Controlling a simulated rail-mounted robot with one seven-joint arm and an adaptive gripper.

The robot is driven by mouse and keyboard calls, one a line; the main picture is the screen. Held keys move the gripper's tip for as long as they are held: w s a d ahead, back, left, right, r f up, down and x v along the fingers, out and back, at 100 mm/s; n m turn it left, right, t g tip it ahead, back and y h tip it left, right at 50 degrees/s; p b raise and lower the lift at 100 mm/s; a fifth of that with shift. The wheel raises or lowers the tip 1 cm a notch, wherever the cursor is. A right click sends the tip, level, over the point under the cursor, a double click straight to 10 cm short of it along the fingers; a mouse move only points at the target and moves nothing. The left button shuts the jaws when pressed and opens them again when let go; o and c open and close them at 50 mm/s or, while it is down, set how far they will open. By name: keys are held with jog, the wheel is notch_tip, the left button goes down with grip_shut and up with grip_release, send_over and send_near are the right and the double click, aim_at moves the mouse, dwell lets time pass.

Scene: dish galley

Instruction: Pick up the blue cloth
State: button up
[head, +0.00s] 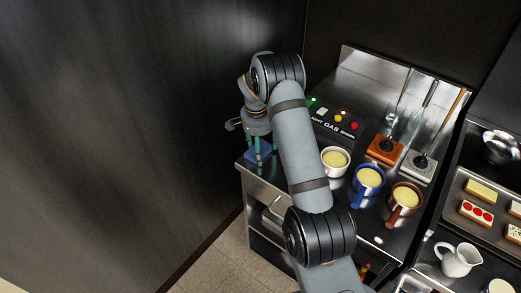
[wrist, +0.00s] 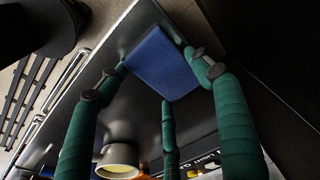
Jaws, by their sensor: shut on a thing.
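The blue cloth (head: 263,156) lies at the left end of the steel counter, close to the dark wall. It looks like a flat, folded square in the wrist view (wrist: 163,64). My gripper (head: 258,147) points down over it with green fingers. In the wrist view my gripper (wrist: 158,72) has its fingertips at the edges of the cloth, shut on it. I cannot tell whether the cloth is clear of the counter.
A white cup (head: 335,160), a blue mug (head: 369,180) and a brown mug (head: 404,199) stand right of my arm. A gas panel (head: 335,124) is behind. The dark wall (head: 130,130) is close on the left.

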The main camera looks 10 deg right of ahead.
aim_at(264, 149)
jog(key=shift+w+r+b, duration=0.1)
jog(key=shift+r+b, duration=0.3)
jog(key=shift+r, duration=0.25)
jog(key=r, duration=0.1)
jog(key=r+b, duration=0.1)
jog(key=shift+d+r, duration=0.3)
jog(key=shift+r, duration=0.1)
jog(key=s+d+r+b, duration=0.1)
jog(key=d+r+b, duration=0.1)
jog(key=d+r, duration=0.4)
jog(key=d, duration=0.5)
jog(key=shift+s+r, duration=0.15)
jog(key=shift+r, duration=0.25)
jog(key=o, duration=0.6)
jog(key=c, duration=0.5)
